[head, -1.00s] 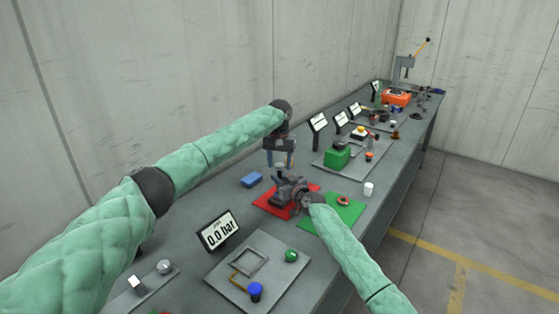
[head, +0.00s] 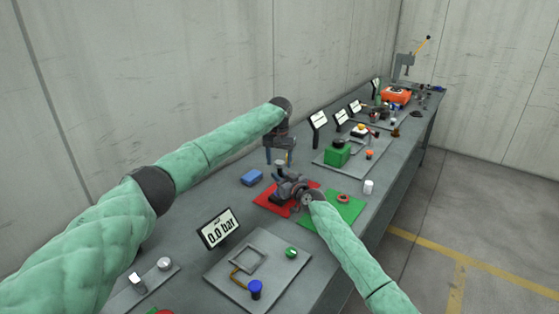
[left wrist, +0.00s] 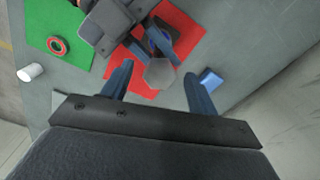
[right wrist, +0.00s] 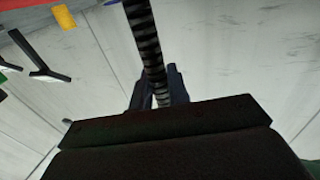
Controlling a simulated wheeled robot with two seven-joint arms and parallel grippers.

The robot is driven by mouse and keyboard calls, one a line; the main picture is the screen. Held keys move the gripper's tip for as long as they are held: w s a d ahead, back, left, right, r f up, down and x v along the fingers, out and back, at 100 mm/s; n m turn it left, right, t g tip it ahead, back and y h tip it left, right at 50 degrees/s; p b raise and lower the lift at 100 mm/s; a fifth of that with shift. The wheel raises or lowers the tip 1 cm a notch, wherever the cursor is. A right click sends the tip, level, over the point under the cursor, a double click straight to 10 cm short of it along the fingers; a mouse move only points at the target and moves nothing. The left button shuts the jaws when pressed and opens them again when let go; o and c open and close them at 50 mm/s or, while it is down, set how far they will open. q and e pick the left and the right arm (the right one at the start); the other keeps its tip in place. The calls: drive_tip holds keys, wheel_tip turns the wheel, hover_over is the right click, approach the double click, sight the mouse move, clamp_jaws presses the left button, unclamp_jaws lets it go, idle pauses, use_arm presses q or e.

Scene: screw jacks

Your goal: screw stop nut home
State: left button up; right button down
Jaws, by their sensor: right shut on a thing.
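A dark threaded rod (right wrist: 147,45) runs between the fingers of my right gripper (right wrist: 158,88), which is shut on it. In the head view my right gripper (head: 288,190) is low over the red mat (head: 266,204) and hides most of what it holds. My left gripper (head: 279,158) points down above it. In the left wrist view, its fingers (left wrist: 158,75) are apart, and a pale grey hexagonal piece (left wrist: 160,74) shows between and below them. I cannot tell whether this is the stop nut. A red ring (head: 343,198) lies on the green mat (head: 350,211).
A blue block (head: 252,178) lies left of the red mat. A white cylinder (head: 368,187) stands right of the green mat.

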use_arm(q)
wheel_tip(320, 180, up, 12)
idle(0.7)
use_arm(e)
drive_tip(key=c, duration=1.3)
unclamp_jaws()
use_arm(q)
drive_tip(key=shift+f+b, duration=1)
use_arm(e)
drive_tip(key=shift+v, duration=3.85)
use_arm(q)
drive_tip(key=shift+f, duration=0.1)
use_arm(e)
drive_tip(key=shift+s+d+f, duration=0.1)
drive_tip(key=shift+d+f, duration=0.05)
